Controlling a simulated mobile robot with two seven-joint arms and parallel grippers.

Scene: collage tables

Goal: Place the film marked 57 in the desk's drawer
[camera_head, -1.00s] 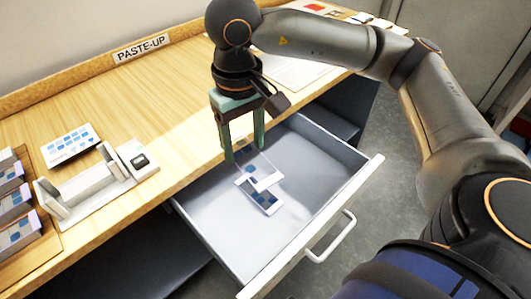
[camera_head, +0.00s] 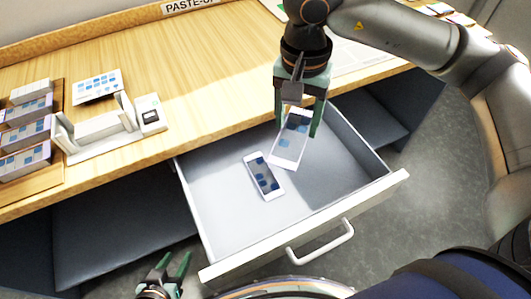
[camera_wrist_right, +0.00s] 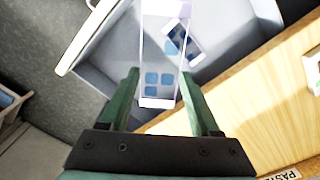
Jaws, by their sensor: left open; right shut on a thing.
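My right gripper (camera_head: 297,122) is shut on a clear film (camera_head: 289,142) with blue squares and white end bands. The film hangs tilted over the back part of the open drawer (camera_head: 215,222). It also shows between the fingers in the right wrist view (camera_wrist_right: 160,55). A second film (camera_head: 264,176) lies flat on the drawer floor, to the left of the held one; the right wrist view shows it too (camera_wrist_right: 183,45). I cannot read a number on either film. My left gripper (camera_head: 172,262) is open and empty at the bottom, in front of the drawer.
The wooden desk (camera_head: 205,85) runs behind the drawer. On it are a white stand (camera_head: 110,128), a card with blue squares (camera_head: 97,86) and a rack of stacked films (camera_head: 25,135) at left. The drawer's front carries a white handle (camera_head: 320,245). The drawer's right side is bare.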

